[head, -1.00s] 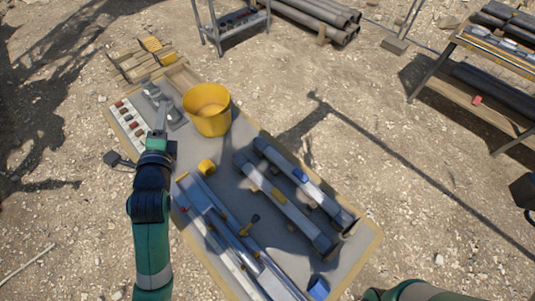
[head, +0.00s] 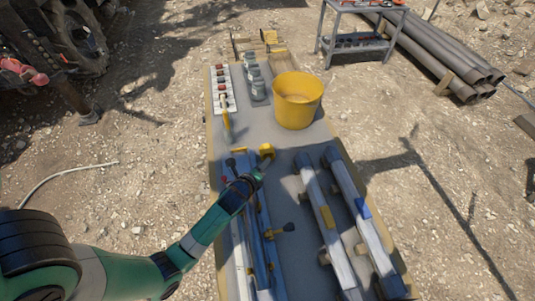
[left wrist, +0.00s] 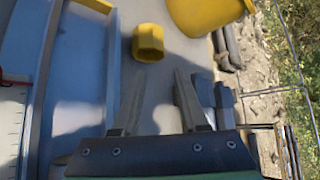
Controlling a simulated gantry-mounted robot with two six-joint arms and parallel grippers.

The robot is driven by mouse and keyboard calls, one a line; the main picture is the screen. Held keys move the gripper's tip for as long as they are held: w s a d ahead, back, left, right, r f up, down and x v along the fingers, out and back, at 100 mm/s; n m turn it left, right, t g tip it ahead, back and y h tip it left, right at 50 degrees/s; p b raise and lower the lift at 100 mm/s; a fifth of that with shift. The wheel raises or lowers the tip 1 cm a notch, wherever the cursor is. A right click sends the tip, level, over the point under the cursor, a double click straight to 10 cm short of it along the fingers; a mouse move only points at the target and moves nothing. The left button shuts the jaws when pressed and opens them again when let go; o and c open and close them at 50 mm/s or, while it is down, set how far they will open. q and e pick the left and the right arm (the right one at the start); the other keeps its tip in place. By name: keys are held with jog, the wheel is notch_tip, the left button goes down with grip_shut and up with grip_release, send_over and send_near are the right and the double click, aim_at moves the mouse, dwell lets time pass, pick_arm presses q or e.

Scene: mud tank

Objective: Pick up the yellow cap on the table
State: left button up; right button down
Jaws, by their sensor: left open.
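The yellow cap (head: 267,151) stands on the grey table (head: 285,145), in front of the yellow bucket (head: 297,100) and beside the ends of the long bars. In the left wrist view the cap (left wrist: 148,42) is a short faceted yellow piece, just beyond my fingertips. My left gripper (head: 260,169) is close to the near side of the cap. The left wrist view shows its two fingers (left wrist: 158,78) spread apart with nothing between them. The cap is outside the fingers and not held. My right gripper does not show.
Long blue-grey rails (head: 262,245) lie left of two thick bars (head: 327,225) on the near table. A white strip with red pieces (head: 221,90) and grey fittings (head: 257,85) are at the far left. A bare table patch lies left of the bucket.

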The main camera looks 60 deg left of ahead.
aim_at(267, 152)
pick_arm(q)
jog(key=b+x, duration=0.1)
jog(key=x, duration=0.3)
jog(key=shift+w+a+f, duration=0.15)
jog(key=shift+w+a, duration=0.05)
jog(key=shift+w, duration=0.1)
jog(key=b+x, duration=0.1)
jog(key=x, duration=0.1)
jog(key=b+x, duration=0.2)
jog(key=x, duration=0.1)
jog(key=shift+w+a, duration=0.15)
jog(key=shift+r, duration=0.25)
grip_shut()
